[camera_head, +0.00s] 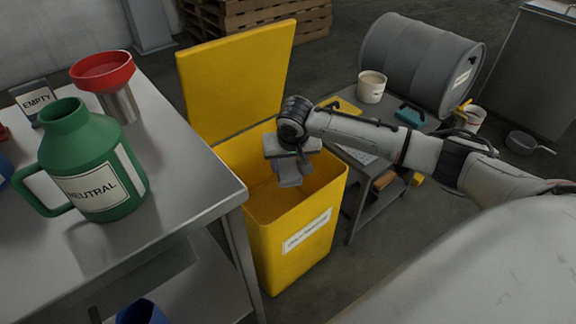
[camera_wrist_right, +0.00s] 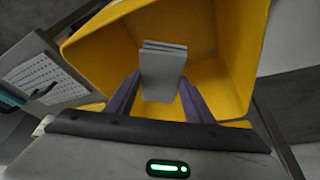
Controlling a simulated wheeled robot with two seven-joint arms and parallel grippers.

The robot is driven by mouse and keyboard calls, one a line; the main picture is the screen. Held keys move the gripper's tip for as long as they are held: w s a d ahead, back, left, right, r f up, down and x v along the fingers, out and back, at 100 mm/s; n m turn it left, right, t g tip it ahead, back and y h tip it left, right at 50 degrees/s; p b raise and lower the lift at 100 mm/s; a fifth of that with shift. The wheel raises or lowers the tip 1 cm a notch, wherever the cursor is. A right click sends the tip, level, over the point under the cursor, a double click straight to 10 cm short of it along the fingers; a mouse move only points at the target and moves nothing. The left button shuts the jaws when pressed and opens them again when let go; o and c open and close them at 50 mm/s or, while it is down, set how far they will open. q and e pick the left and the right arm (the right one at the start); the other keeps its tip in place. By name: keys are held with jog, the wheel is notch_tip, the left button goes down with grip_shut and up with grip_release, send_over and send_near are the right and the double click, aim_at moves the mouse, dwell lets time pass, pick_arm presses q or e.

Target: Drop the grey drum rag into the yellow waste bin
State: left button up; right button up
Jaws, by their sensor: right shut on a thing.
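The yellow waste bin (camera_head: 262,232) stands on the floor in the middle of the head view, its lid (camera_head: 237,80) raised at the back. My right gripper (camera_head: 288,172) is over the bin's opening, shut on the grey drum rag (camera_head: 291,173). The rag hangs below the jaws. In the right wrist view the folded rag (camera_wrist_right: 163,72) shows between the two fingers, with the yellow inside of the bin (camera_wrist_right: 225,60) behind it. My left gripper is not in view.
A steel bench (camera_head: 187,187) at the left holds a green jug (camera_head: 88,158) and a red funnel (camera_head: 103,70). A low cart (camera_head: 352,212) stands right of the bin, with a white tub (camera_head: 371,87). A grey drum (camera_head: 415,60) lies behind.

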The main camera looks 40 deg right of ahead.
jog(key=shift+f, duration=0.75)
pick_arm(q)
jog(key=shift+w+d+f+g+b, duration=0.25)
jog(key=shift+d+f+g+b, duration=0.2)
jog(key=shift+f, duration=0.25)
pick_arm(e)
jog(key=shift+f, duration=2.25)
jog(key=o, duration=1)
jog(key=shift+o, duration=0.2)
jog(key=shift+r, duration=0.15)
jog(key=p+v, duration=0.4)
jog(key=v, duration=0.6)
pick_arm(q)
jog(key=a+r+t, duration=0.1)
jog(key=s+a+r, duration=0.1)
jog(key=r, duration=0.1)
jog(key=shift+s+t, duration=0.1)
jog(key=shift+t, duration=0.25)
